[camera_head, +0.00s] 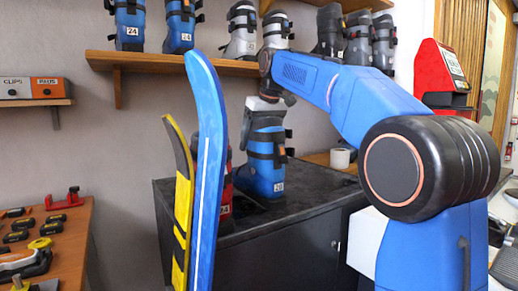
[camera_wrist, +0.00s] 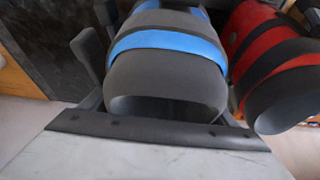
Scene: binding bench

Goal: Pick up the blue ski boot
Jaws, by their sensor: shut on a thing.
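The blue ski boot (camera_head: 264,155) with black buckles and a number label stands upright over the black cabinet top in the head view. My gripper (camera_head: 264,103) is at the boot's top cuff, coming from above, and is shut on it. In the wrist view the blue and dark grey boot (camera_wrist: 170,44) fills the middle, close to the gripper's grey body. The fingers are mostly hidden by the boot. I cannot tell whether its sole touches the cabinet top.
A red boot (camera_head: 226,192) stands left of the blue boot, close beside it, also in the wrist view (camera_wrist: 265,50). A blue ski (camera_head: 208,150) and a yellow ski (camera_head: 182,215) stand upright in front. A wall shelf (camera_head: 150,61) with several boots is above. The black cabinet (camera_head: 290,235) is below.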

